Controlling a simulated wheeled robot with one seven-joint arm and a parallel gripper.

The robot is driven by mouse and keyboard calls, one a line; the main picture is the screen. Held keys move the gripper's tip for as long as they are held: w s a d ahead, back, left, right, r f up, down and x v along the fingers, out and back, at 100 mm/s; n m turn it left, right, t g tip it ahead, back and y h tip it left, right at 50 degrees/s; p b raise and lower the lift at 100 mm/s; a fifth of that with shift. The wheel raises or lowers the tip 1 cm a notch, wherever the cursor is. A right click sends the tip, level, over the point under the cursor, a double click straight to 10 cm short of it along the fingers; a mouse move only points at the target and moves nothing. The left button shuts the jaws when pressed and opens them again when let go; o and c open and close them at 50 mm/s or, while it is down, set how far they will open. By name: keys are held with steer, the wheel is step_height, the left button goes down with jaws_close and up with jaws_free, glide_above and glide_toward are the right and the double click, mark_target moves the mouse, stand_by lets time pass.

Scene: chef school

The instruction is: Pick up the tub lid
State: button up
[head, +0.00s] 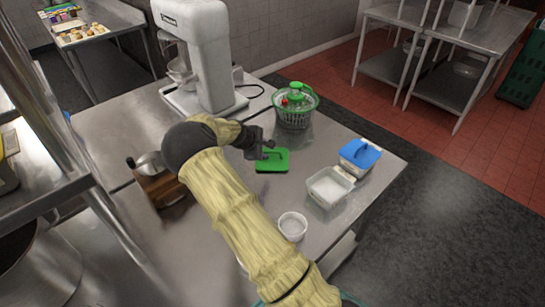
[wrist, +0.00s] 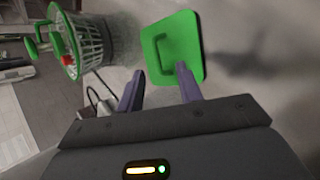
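The green square lid (head: 275,165) with a raised handle lies flat on the steel counter, and it also shows in the wrist view (wrist: 188,40). My gripper (head: 266,150) is just above its far left side in the head view, hiding part of it. In the wrist view my gripper's two fingers (wrist: 161,80) are apart, with nothing held. They point at the lid's handle near the lid's lower edge; whether they touch it I cannot tell. An open clear tub (head: 330,188) with white contents stands to the right. A tub with a blue lid (head: 360,153) is behind it.
A green salad spinner (head: 294,108) stands just behind the lid. A white stand mixer (head: 200,60) is at the back left. A small white cup (head: 292,226) is near the front right edge. A wooden box (head: 158,185) is at the left. Bare counter surrounds the lid.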

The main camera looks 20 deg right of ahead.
mark_target(274, 152)
steer(key=shift+x, duration=1.05)
steer(key=shift+d, duration=0.15)
steer(key=shift+w+d+f+p, duration=0.15)
steer(key=shift+w+p, duration=0.05)
steer(key=shift+p, duration=0.3)
steer(key=shift+p+x, duration=1.05)
steer(key=shift+x, duration=1.25)
steer(key=shift+w, duration=0.15)
jaws_close()
